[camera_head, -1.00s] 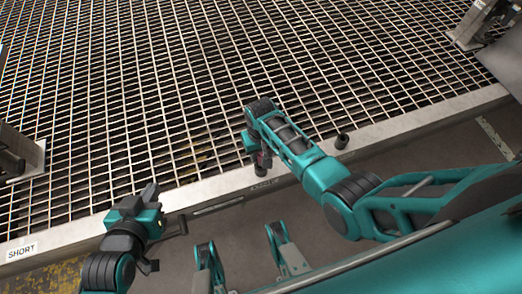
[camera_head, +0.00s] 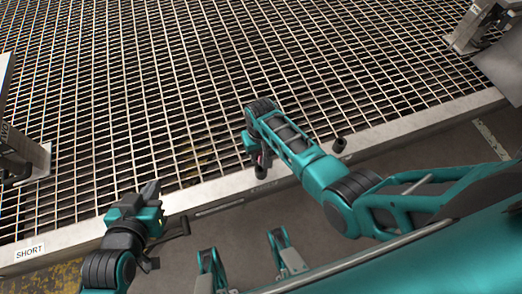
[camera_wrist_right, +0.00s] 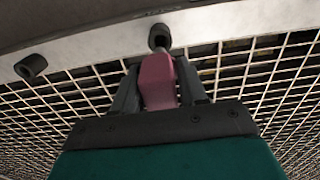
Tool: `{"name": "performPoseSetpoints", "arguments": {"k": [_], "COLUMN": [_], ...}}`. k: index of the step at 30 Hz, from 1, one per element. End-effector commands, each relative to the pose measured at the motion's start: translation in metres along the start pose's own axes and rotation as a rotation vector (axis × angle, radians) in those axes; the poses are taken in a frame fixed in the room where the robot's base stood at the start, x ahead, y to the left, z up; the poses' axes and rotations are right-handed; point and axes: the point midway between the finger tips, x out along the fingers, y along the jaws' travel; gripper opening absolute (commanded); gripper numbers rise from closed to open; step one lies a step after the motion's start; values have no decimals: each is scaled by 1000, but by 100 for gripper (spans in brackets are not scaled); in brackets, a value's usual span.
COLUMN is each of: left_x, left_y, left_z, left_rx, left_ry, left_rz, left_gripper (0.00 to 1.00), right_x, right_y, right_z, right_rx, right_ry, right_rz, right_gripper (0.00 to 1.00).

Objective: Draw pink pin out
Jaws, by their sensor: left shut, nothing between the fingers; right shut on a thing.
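The pink pin (camera_wrist_right: 158,82) shows in the right wrist view between the two dark fingers of my right gripper (camera_wrist_right: 160,95), which is shut on it. A short grey shaft beyond the pink handle meets a dark round socket (camera_wrist_right: 159,37) in the pale metal edge; how deep it sits I cannot tell. In the head view my right gripper (camera_head: 260,158) points down over that edge, and the pin is mostly hidden there. My left gripper (camera_head: 150,190) is shut and empty, off to the left near the edge.
A second dark socket (camera_head: 339,145) stands right of my right gripper on the metal edge (camera_head: 400,127). A wide metal grating (camera_head: 180,90) lies beyond. A "SHORT" label (camera_head: 30,252) is at the left. Metal brackets stand at left (camera_head: 25,155) and upper right (camera_head: 475,25).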

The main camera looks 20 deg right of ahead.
Motion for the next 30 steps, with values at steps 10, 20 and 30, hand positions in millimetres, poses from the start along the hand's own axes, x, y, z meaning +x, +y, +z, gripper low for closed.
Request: {"name": "performPoseSetpoints", "arguments": {"k": [10, 20, 30], "left_x": [-19, -23, -23], "left_y": [1, 1, 1], "left_z": [-27, -34, -34], "left_rx": [-1, -1, -1], "left_ry": [-1, -1, -1], "left_rz": [0, 0, 0], "left_gripper": [0, 0, 0], "right_x": [-31, -38, -38], "right_y": [0, 0, 0], "right_z": [-1, -1, 0], "right_rx": [0, 0, 0], "right_ry": [1, 1, 1], "right_rz": [0, -1, -1], "right_gripper": [6, 6, 6]}}
